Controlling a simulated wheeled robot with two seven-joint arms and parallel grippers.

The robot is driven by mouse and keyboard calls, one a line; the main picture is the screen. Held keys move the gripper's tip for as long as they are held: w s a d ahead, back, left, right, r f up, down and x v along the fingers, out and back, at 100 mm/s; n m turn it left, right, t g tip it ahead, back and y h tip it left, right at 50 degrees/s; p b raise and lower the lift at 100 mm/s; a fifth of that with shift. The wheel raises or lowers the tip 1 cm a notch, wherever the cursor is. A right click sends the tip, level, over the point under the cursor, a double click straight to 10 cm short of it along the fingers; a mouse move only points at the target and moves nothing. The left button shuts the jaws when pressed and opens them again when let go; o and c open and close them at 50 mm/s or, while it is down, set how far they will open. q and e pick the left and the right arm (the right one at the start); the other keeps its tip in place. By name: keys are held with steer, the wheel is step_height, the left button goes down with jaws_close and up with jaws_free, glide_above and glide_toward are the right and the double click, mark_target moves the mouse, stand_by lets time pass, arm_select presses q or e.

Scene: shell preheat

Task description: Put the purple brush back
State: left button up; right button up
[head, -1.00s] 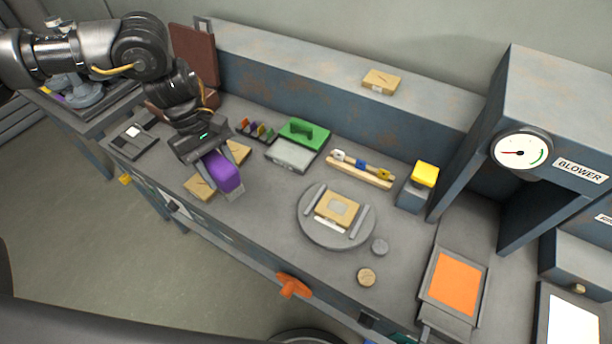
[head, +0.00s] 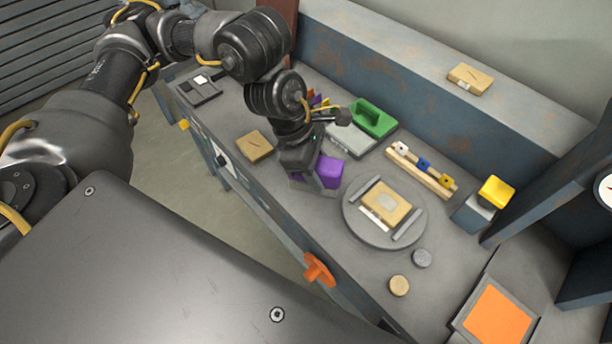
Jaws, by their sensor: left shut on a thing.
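The purple brush (head: 331,169) is between the jaws of my left gripper (head: 318,180), over the near side of the workbench (head: 350,285). The gripper is shut on it and points down. I cannot tell whether the brush touches the bench top. Behind my left wrist, a small rack of coloured pieces (head: 316,99) is partly hidden by the arm. My right gripper is not in view.
A wooden block (head: 255,147) lies left of the gripper. A round plate (head: 356,225) with a tan block is close on the right.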

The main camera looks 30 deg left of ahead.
arm_select(q)
steer(key=shift+s+d+f+n+t, duration=0.15)
steer(key=shift+d+n, duration=0.15)
steer(key=shift+n, duration=0.15)
steer(key=shift+s+d+f+n+t, duration=0.15)
steer(key=shift+d+n, duration=0.1)
steer(key=shift+n, duration=0.2)
steer(key=shift+r+n, duration=0.15)
steer(key=shift+n, duration=0.25)
steer(key=w+a+f, duration=0.2)
steer(key=w+f, duration=0.1)
steer(key=w+a+f, duration=0.3)
steer(key=w, duration=0.1)
steer(key=w+a+f, duration=0.3)
steer(key=shift+w+a+f, duration=0.2)
steer(key=shift+w, duration=0.1)
steer(key=shift+w+a+f, duration=0.1)
steer(key=shift+f, duration=1.75)
